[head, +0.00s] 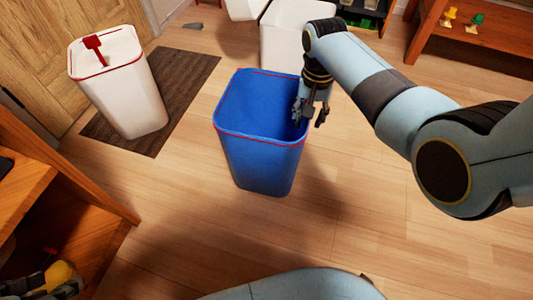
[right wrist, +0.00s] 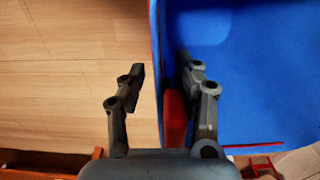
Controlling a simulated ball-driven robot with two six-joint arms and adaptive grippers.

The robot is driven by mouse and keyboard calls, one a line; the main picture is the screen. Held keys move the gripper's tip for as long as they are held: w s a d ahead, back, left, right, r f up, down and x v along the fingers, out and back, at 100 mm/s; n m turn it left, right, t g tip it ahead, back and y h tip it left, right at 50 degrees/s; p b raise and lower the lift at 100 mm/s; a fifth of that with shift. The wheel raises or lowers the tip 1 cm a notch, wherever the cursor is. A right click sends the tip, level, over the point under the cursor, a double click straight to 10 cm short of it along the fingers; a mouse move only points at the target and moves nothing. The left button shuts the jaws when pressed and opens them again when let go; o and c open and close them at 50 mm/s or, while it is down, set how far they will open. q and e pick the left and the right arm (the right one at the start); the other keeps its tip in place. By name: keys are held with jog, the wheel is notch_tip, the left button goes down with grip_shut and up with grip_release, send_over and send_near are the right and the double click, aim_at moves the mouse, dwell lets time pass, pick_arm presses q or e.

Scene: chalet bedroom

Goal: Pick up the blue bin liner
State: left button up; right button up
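The blue bin liner (head: 258,160) stands upright on the floor in the middle of the head view, shaped like an open-topped bin with a red line around its rim. My right gripper (head: 310,116) is at its right rim, one finger on the inner side and one outside. In the right wrist view the gripper (right wrist: 165,85) is open, with the blue wall (right wrist: 156,60) and a red tab (right wrist: 174,118) between its fingers. The tab is close to the inner finger; whether they touch I cannot tell.
A white bin with a red rim and red tab (head: 125,100) stands on a dark mat (head: 185,75) at left. White containers (head: 283,45) stand behind the blue liner. Wooden shelving (head: 60,215) is at lower left, another shelf (head: 470,50) at upper right. Floor in front is clear.

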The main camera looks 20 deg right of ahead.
grip_shut()
jog(key=shift+r, duration=0.1)
dwell(0.6)
